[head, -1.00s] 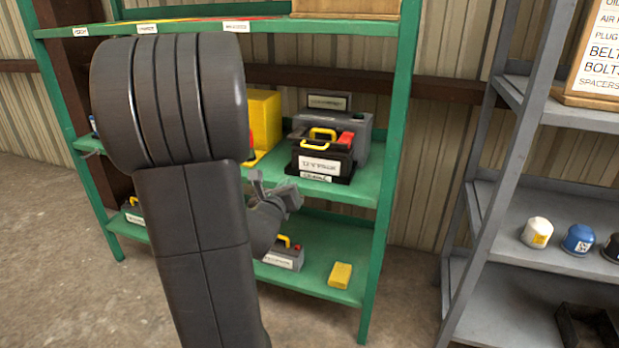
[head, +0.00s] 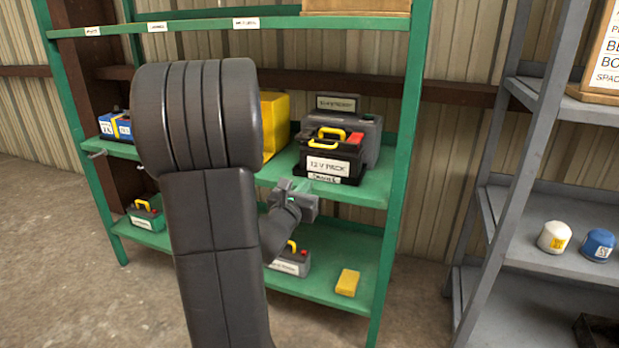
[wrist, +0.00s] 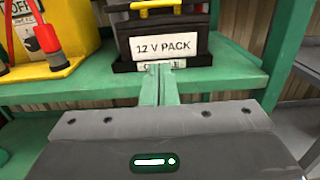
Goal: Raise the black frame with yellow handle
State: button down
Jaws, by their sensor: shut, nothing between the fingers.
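The black frame with the yellow handle (head: 331,155) stands upright on the middle green shelf, with a red part on top and a white "12 V PACK" label. In the wrist view its front (wrist: 165,22) is straight ahead, cut off at the top edge. My gripper (wrist: 160,82) is shut and empty, its fingertips overlapping the small label on the black base below the pack. Whether they touch it I cannot tell. In the head view my gripper (head: 285,184) is in front of the shelf edge, below and left of the pack.
A larger grey battery (head: 369,130) stands close behind the pack. A yellow unit (head: 274,115) is to its left. The lower shelf holds another handled battery (head: 291,262) and a yellow block (head: 347,283). A green post (head: 402,150) rises to the right.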

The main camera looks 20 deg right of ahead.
jog(key=w+d+r, duration=0.4)
jog(key=w+d, duration=0.1)
jog(key=w, duration=0.2)
jog(key=shift+w+d+r, duration=0.15)
jog(key=shift+d+r, duration=0.05)
jog(key=shift+d, duration=0.15)
jog(key=shift+r, duration=0.1)
